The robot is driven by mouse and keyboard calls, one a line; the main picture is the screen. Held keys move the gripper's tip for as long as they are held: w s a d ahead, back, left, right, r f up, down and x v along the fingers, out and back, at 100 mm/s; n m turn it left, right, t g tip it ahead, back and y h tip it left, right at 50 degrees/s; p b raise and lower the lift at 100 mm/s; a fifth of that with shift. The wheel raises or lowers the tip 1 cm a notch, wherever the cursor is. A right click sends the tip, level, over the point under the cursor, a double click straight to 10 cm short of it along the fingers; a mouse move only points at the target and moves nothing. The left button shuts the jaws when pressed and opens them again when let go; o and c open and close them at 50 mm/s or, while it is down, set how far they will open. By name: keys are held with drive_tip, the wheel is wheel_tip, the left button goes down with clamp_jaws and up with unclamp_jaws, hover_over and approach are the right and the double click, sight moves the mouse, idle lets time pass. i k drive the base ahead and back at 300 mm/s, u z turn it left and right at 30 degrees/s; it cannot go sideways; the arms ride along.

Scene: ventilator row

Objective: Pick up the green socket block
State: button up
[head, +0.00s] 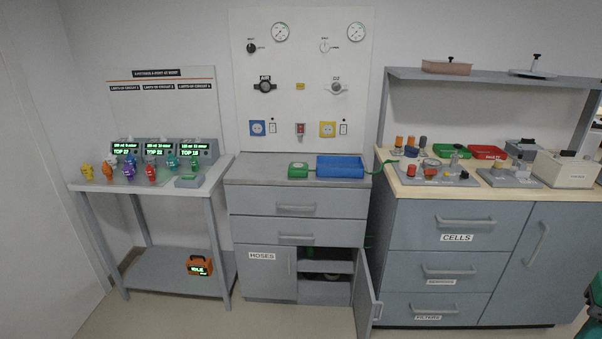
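A green block (298,171) with a pale round mark on top sits on the grey top of the middle cabinet, just left of a blue tray (340,167). It looks like the green socket block, though fine detail is too small to read. It lies flat and nothing covers it. My gripper is not in view.
The lower right cabinet door (364,292) stands open toward the front. A side table (150,185) with colored pieces and lit displays stands left. The bench (480,190) at right holds red and green trays and fittings. Cabinet top left of the green block is clear.

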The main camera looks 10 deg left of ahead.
sight(295, 168)
drive_tip(key=u, duration=0.25)
drive_tip(key=i, duration=1.3)
drive_tip(key=u, duration=0.45)
